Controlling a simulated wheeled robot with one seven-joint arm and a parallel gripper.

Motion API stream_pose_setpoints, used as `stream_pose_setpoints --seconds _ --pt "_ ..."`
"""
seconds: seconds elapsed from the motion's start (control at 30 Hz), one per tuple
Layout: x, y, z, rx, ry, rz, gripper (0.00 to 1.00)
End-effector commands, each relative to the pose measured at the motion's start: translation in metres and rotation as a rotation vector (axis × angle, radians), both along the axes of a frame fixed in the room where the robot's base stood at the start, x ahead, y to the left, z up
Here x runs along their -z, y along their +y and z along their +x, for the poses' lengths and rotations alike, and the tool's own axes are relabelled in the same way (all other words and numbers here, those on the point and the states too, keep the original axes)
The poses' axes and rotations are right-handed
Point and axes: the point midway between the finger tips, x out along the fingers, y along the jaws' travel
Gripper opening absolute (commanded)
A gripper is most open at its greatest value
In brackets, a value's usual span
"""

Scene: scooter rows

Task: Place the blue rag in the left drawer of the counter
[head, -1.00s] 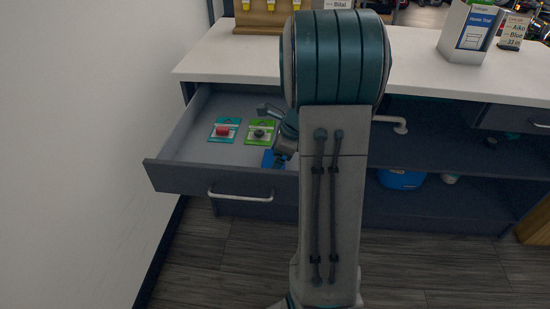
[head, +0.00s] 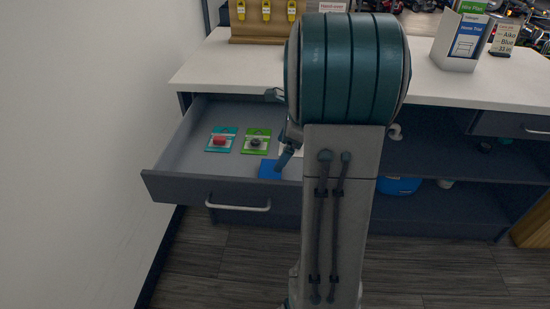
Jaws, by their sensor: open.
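The left drawer (head: 178,187) of the counter (head: 225,62) is pulled open. The blue rag (head: 269,169) lies inside it, near the drawer's front, partly hidden behind my arm. My gripper (head: 279,128) is above the drawer, its fingers spread apart and empty, one finger near the rag and the other farther back. Most of the gripper is hidden by my arm.
A teal package with a red item (head: 221,140) and a green package with a dark item (head: 256,142) lie in the drawer. A wall (head: 75,150) stands close on the left. A brochure holder (head: 462,40) stands on the countertop; a blue object (head: 398,185) is on the shelf.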

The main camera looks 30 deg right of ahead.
Motion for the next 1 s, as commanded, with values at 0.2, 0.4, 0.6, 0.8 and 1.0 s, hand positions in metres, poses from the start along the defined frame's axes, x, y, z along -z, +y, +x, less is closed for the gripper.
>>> stream_pose_setpoints --seconds 0.2,0.4,0.6,0.8,1.0 --pt "-0.031 -0.010 -0.007 0.000 -0.001 -0.001 1.00" --pt "-0.042 0.003 -0.015 -0.107 -0.022 -0.031 1.00" --pt "-0.049 0.074 -0.053 -0.668 -0.138 -0.196 1.00" --pt "-0.045 0.137 -0.112 -1.401 -0.266 -0.410 1.00" --pt "-0.034 0.163 -0.154 -1.924 -0.330 -0.561 1.00"
